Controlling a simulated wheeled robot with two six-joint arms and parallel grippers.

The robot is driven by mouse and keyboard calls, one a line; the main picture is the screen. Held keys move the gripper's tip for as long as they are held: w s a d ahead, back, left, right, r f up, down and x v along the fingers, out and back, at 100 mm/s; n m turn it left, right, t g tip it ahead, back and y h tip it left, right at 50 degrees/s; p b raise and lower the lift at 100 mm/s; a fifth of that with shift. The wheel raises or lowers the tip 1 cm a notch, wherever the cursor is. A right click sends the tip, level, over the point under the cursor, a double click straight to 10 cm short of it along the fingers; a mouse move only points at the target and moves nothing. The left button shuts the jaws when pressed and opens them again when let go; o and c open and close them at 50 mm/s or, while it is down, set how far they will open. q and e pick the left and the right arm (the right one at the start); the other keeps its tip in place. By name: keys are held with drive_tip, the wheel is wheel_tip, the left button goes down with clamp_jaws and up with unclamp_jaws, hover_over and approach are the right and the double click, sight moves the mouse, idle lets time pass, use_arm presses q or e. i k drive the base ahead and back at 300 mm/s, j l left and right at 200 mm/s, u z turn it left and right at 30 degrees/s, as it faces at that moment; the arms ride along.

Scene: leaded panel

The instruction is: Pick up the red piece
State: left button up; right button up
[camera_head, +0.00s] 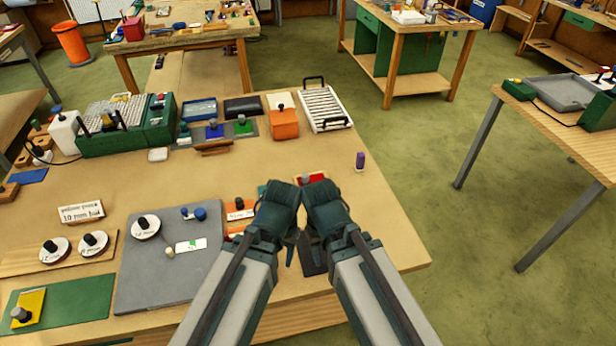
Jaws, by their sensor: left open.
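The red piece (317,177) lies on the workbench just beyond my two grippers. Only its far part shows, and the grippers hide the rest. My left gripper (279,200) is open, on the near left side of the red piece. My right gripper (322,196) is beside it, in front of the red piece, and its jaws cannot be made out. I cannot tell whether either gripper touches the red piece.
A yellow piece (30,305) sits on a green mat. Blue (214,131) and green (243,127) pieces lie farther back.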

sight(305, 180)
drive_tip(key=i+l+u, duration=0.25)
drive_tip(key=l, duration=0.25)
drive_tip(key=l+u, duration=0.3)
drive_tip(key=l, duration=0.25)
drive_tip(key=i+l+u, duration=0.1)
drive_tip(key=l+u, duration=0.15)
drive_tip(key=l, duration=0.3)
